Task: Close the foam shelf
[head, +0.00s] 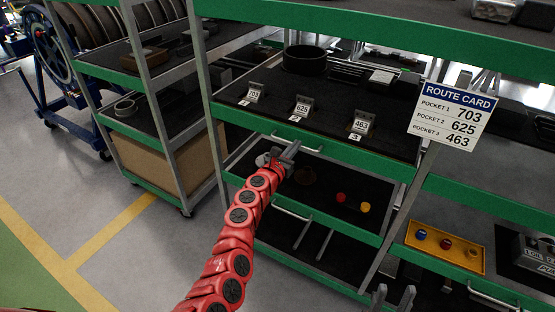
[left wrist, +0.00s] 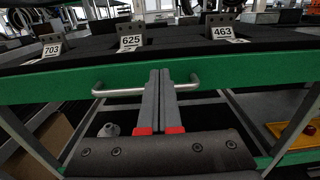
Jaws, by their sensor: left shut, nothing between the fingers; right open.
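The foam shelf (head: 325,118) is a black-topped tray with a green front edge and a silver bar handle (head: 312,147). Brackets tagged 703 (head: 254,93), 625 (head: 302,108) and 463 (head: 361,123) stand on it in a row. My left gripper (head: 291,150) is shut and empty at the handle. In the left wrist view its fingers (left wrist: 160,100) overlap the middle of the handle (left wrist: 120,91); contact cannot be told. How far the shelf stands out is unclear. My right gripper (head: 393,298) is open at the bottom edge, its fingers apart.
A route card (head: 450,115) hangs right of the shelf. A lower shelf (head: 330,185) holds a red and a yellow piece. A yellow tray (head: 445,250) sits at lower right. Another rack (head: 160,150) stands at left. The floor at left is clear.

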